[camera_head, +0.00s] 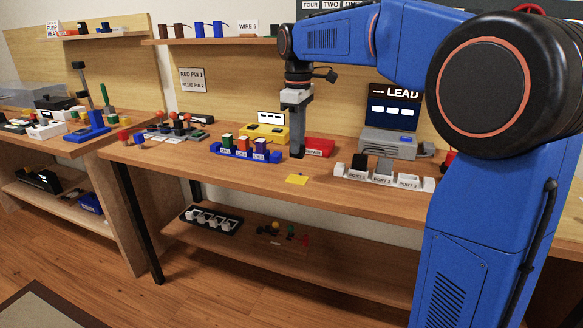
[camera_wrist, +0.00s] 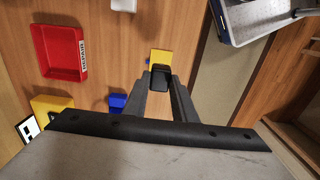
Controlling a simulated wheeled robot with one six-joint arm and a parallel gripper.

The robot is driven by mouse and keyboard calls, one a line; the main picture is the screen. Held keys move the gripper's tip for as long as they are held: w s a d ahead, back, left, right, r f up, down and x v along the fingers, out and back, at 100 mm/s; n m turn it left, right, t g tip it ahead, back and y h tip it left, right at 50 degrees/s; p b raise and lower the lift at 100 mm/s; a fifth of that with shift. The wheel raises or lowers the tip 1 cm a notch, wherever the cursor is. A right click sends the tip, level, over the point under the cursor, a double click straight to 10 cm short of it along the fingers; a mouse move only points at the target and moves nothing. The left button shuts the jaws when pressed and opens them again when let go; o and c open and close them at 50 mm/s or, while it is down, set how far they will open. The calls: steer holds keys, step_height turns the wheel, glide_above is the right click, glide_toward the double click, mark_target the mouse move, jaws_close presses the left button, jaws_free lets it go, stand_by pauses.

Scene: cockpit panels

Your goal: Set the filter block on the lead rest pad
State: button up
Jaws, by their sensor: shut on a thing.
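My gripper (camera_head: 297,153) points straight down over the workbench. In the wrist view my gripper (camera_wrist: 160,85) is shut on a small dark block (camera_wrist: 161,78), which I take as the filter block.
A blue rack (camera_head: 245,154) with several coloured blocks stands left of my gripper. A red tray (camera_head: 319,147) is close behind at right. White port holders (camera_head: 384,177) stand to the right along the front. A grey machine (camera_head: 388,143) sits below the LEAD screen (camera_head: 394,105).

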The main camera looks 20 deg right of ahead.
steer(key=shift+f, duration=3.55)
steer(key=shift+f, duration=0.1)
steer(key=o, duration=1)
steer(key=shift+o, duration=0.2)
step_height(320, 180, up, 12)
steer(key=shift+r, duration=0.1)
steer(key=s+d+f+m+t, duration=0.1)
steer(key=s+d+f+m, duration=0.1)
steer(key=s+f, duration=0.5)
steer(key=s+d+f+m+t, duration=0.2)
steer(key=s+f+m, duration=0.3)
steer(key=s, duration=1)
steer(key=s+d+f+m+t, duration=0.1)
steer(key=s+d+f+m, duration=0.2)
steer(key=s+f, duration=0.6)
steer(key=shift+s+f+m+t, duration=0.4)
steer(key=shift+s, duration=0.85)
